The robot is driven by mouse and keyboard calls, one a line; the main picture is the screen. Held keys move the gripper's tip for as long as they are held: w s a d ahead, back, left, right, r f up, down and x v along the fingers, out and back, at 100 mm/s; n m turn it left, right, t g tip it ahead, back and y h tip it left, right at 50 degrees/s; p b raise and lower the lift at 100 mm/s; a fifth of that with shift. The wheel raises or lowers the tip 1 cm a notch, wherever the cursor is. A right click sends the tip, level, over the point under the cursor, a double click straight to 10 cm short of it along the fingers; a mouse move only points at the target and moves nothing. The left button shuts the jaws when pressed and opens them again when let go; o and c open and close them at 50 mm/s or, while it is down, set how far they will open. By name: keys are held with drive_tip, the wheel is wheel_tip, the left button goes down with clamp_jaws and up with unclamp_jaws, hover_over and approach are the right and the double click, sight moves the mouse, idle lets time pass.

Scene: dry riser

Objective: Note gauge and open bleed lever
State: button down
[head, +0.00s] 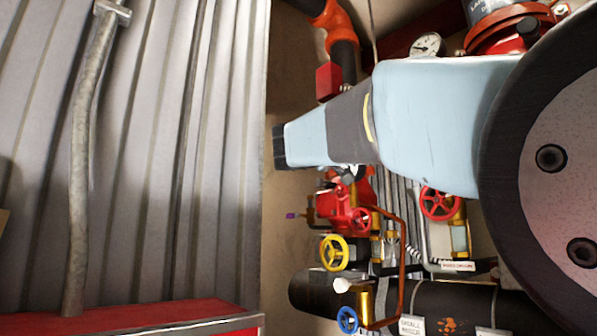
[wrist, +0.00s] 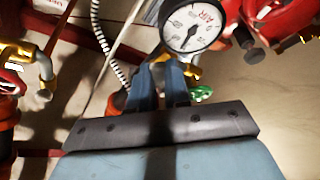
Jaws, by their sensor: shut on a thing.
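A round white gauge marked AIR (wrist: 192,24) is at the top of the wrist view, just beyond my fingertips; its dark needle seems to point down and left, but its numbers are too small to read. My gripper (wrist: 162,72) is shut on a small brass-yellow lever (wrist: 191,71), whose end shows to the right of the fingers; the grasp itself is mostly hidden. A green handle (wrist: 201,93) is just right of the fingers. In the head view, a white gauge (head: 427,45) sits above my arm; I cannot tell if it is the same one.
Below my arm are a red valve body (head: 340,207), a yellow handwheel (head: 334,252), a red handwheel (head: 439,203) and a blue handwheel (head: 347,319). A ribbed striped hose (wrist: 112,62) runs left of my fingers. A corrugated wall (head: 140,150) fills the left.

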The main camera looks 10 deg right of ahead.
drive_tip(key=shift+w+f, duration=0.1)
drive_tip(key=shift+f, duration=0.2)
drive_tip(key=c, duration=1.1)
unclamp_jaws()
drive_tip(key=shift+r, duration=0.15)
